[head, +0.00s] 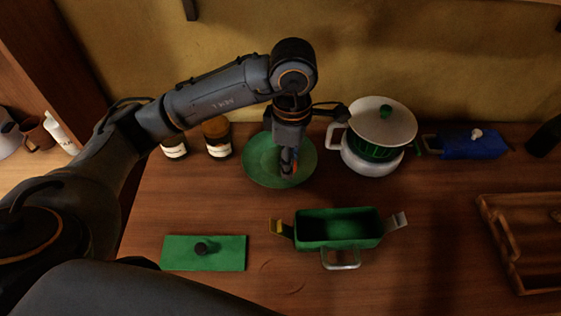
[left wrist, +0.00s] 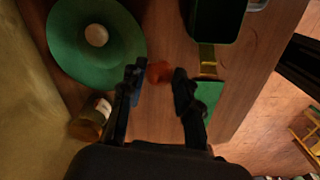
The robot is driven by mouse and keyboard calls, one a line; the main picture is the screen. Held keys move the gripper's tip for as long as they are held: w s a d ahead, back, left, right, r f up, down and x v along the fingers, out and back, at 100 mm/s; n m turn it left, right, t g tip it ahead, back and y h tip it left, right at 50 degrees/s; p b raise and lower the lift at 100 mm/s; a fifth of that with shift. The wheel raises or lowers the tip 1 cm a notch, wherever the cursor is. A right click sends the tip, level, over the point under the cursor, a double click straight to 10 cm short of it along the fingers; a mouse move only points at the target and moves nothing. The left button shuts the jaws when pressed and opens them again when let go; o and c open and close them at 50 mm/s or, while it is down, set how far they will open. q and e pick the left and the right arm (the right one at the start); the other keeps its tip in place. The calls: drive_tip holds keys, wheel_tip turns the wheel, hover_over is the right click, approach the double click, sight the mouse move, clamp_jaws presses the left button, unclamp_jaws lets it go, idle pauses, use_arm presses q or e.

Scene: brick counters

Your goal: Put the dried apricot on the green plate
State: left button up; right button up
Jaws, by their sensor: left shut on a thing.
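The green plate (head: 262,165) lies on the wooden counter near the back wall. My left gripper (head: 288,168) points down over the plate's right part in the head view. In the left wrist view, my left gripper (left wrist: 158,82) is shut on a small orange-red piece, the dried apricot (left wrist: 158,72), held between its fingertips. In the head view the apricot is hard to make out. The green plate (left wrist: 75,52) is at the upper left of the wrist view, with a round beige thing (left wrist: 96,35) on it. My right gripper is not in view.
A white pot (head: 382,122) stands right of the plate, two jars (head: 216,137) left of it. An open green box (head: 338,230) and a green lid (head: 203,253) lie nearer. A blue container (head: 468,146) and a wooden tray (head: 525,240) are at right.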

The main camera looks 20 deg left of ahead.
use_arm(q)
drive_tip(key=n, duration=0.3)
drive_tip(key=shift+w+d+f, duration=0.1)
drive_tip(key=shift+w+d, duration=0.2)
drive_tip(key=shift+w, duration=0.1)
drive_tip(key=w+n, duration=0.1)
drive_tip(key=n, duration=0.3)
drive_tip(key=n+p, duration=0.2)
drive_tip(key=n, duration=0.2)
hover_over(270, 160)
drive_tip(key=d, duration=0.1)
drive_tip(key=f, duration=0.8)
drive_tip(key=shift+s+f, duration=0.35)
drive_tip(key=shift+w+a+f, duration=0.25)
drive_tip(key=shift+a+f, duration=0.05)
drive_tip(key=shift+f, duration=0.2)
drive_tip(key=f+p, duration=0.2)
drive_tip(key=f, duration=0.1)
drive_tip(key=shift+a, duration=0.2)
drive_tip(key=shift+w+f, duration=0.1)
drive_tip(key=shift+f, duration=0.15)
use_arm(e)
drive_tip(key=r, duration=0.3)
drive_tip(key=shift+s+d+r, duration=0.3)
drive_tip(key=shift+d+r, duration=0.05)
